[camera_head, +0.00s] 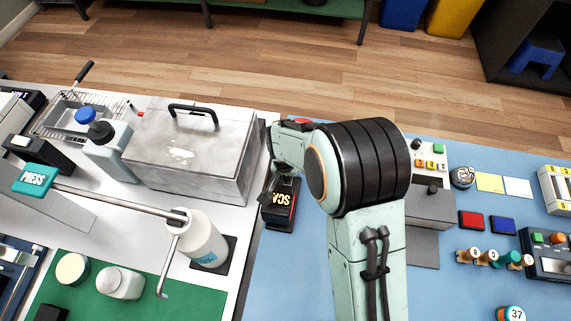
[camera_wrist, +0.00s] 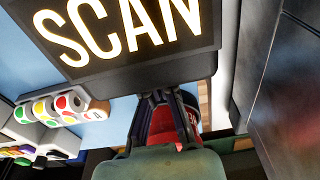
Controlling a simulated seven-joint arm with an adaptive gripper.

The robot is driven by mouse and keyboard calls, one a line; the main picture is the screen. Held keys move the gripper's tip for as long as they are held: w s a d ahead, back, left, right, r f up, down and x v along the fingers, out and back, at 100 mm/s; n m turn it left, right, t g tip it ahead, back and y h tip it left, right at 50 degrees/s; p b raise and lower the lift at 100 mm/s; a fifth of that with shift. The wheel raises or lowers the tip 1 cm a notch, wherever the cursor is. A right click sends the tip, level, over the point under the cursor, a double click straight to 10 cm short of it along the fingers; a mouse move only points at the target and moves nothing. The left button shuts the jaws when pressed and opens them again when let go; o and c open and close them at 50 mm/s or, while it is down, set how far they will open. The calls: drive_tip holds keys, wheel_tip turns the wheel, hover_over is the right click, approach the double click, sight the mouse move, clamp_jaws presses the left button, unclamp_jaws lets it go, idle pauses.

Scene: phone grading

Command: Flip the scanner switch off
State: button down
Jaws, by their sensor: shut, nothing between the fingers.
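The scanner switch is a black box with a lit SCAN label (camera_head: 279,207), standing on the blue mat just right of the grey lidded box. The SCAN label (camera_wrist: 120,25) fills the top of the wrist view, close to the camera. My gripper (camera_wrist: 165,97) is shut and empty, with its dark fingertips at the lower edge of the SCAN housing. Whether they touch it I cannot tell. In the head view my gripper (camera_head: 278,184) is at the far side of the SCAN box, partly hidden by my arm. The switch lever itself is not clearly visible, so its position cannot be told.
The grey lidded box (camera_head: 190,150) stands close on the left. A white bottle (camera_head: 207,240) and a teal PRESS lever (camera_head: 36,179) are further left. Right of my arm are red (camera_head: 471,221) and blue (camera_head: 503,225) pads and several stamps. The blue mat (camera_head: 290,280) is clear in front.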

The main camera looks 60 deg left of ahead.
wheel_tip(320, 180, up, 12)
drive_tip(key=s+d, duration=0.1)
drive_tip(key=shift+d, duration=0.1)
drive_tip(key=shift+w+a+r, duration=0.1)
drive_tip(key=shift+w+a, duration=0.3)
drive_tip(key=shift+a, duration=0.2)
drive_tip(key=f, duration=0.4)
drive_tip(key=w+a+f, duration=0.1)
drive_tip(key=f, duration=0.9)
drive_tip(key=shift+w+a, duration=0.15)
drive_tip(key=shift+w, duration=0.05)
